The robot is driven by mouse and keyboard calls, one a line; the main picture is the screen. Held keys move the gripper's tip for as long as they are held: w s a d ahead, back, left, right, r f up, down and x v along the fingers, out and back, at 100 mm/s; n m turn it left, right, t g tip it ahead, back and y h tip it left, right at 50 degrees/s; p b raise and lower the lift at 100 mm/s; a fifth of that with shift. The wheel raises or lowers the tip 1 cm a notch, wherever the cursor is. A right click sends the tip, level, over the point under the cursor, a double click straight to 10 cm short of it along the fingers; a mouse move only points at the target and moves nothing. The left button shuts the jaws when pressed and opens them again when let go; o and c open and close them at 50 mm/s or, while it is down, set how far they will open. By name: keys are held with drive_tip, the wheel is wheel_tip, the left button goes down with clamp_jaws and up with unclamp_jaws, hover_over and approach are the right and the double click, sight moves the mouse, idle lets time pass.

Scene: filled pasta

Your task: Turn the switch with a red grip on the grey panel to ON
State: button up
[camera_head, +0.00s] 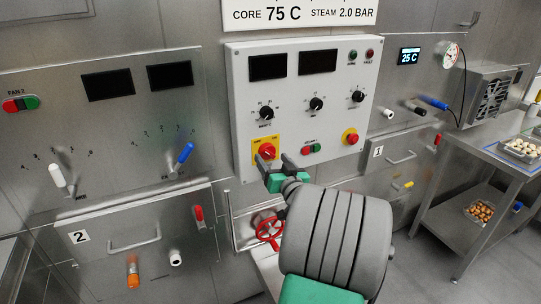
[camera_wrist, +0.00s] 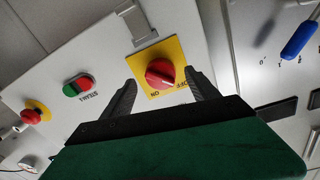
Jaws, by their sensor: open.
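The switch with a red grip (camera_head: 266,151) sits on a yellow square plate at the lower left of the grey panel (camera_head: 330,130). In the wrist view the red grip (camera_wrist: 160,73) is close, on its yellow plate (camera_wrist: 176,50), with ON and OFF lettered along one edge. That view is turned about, with the letters upside down. I cannot tell surely which word the grip points to. My gripper (camera_head: 272,163) is open just in front of the switch. In the wrist view its dark fingers (camera_wrist: 160,80) stand on either side of the grip, with gaps visible and nothing held.
On the same panel are a green and red button pair (camera_head: 312,149), a red mushroom button on yellow (camera_head: 350,137) and several black knobs. A red handwheel (camera_head: 269,229) is below. White (camera_head: 58,176) and blue (camera_head: 185,153) levers are on the left panel.

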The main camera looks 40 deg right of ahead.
drive_tip(key=shift+x, duration=1.15)
drive_tip(key=c, duration=1.4)
